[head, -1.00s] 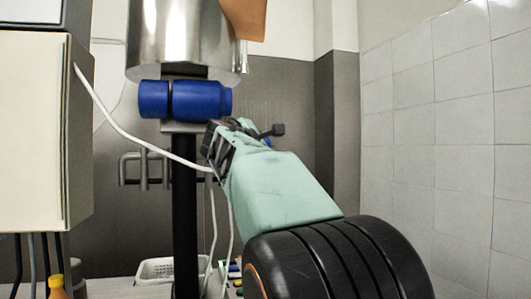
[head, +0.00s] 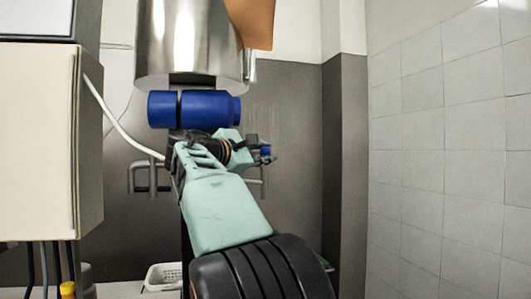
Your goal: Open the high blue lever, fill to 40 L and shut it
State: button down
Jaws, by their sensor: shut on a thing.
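A thick blue cylinder (head: 193,109) lies level just under the shiny steel tank (head: 190,45) in the head view. My gripper (head: 250,147), at the end of my mint-green arm, is just below and right of the cylinder, with its dark fingers pointing right. A small blue end (head: 265,151), which looks like part of the blue lever, shows at the fingertips. My gripper is shut on it. The rest of the lever and the grip itself are hidden behind my fingers and wrist. No 40 L mark or level reading is visible.
A pale cabinet (head: 45,140) with a white hose (head: 120,128) stands at the left. Grey pipes (head: 148,185) run on the dark back wall. A white perforated basket (head: 163,277) and an orange-capped bottle (head: 68,289) are low down. The right, before the tiled wall (head: 440,150), is clear.

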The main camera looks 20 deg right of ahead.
jog(key=c, duration=1.7)
grip_release()
jog(key=shift+o, duration=0.2)
jog(key=v, duration=1.2)
jog(key=shift+d, duration=0.1)
jog(key=shift+c, duration=0.5)
